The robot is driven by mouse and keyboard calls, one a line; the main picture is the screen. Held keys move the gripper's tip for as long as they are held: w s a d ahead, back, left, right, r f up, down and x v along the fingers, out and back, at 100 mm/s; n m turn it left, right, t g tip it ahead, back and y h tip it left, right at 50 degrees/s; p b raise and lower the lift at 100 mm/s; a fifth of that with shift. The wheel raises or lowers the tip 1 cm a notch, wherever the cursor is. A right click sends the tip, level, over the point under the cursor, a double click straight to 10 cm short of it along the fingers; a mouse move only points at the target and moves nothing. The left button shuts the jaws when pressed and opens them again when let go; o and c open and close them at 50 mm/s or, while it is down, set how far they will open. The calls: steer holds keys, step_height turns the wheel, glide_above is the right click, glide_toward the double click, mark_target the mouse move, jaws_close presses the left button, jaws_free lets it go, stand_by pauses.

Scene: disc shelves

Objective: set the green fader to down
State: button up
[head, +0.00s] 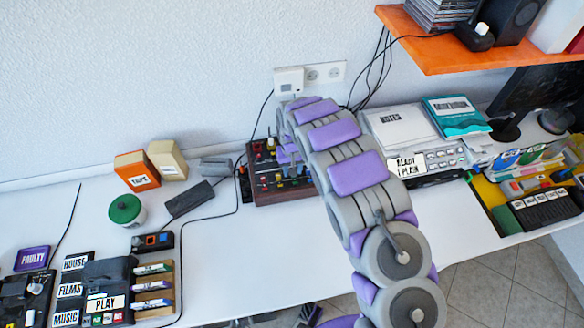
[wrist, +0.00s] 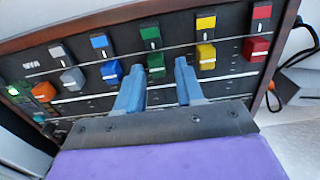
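The control panel (wrist: 95,105) has a row of coloured faders and fills much of the wrist view. The green fader's knob (wrist: 156,66) sits below a green label (wrist: 149,33). My gripper (wrist: 159,65) is open, with one blue finger on each side of the green knob in the picture. Nothing is held. I cannot tell whether either finger touches the knob. The lower part of its track is partly hidden by my gripper. In the head view the panel (head: 265,192) stands against the wall, partly hidden by my arm.
The blue knob (wrist: 111,72) is left of my fingers and the yellow knob (wrist: 206,55) is right. White (wrist: 73,78) and red (wrist: 255,48) knobs lie farther out. In the head view, a printer (head: 437,160) stands right of the panel and a dark box (head: 190,198) lies left.

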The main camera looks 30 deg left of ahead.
steer(key=shift+o, duration=0.2)
steer(key=shift+r, duration=0.1)
step_height(320, 180, up, 17)
steer(key=p, duration=0.2)
steer(key=shift+p, duration=0.35)
steer(key=shift+w, duration=0.1)
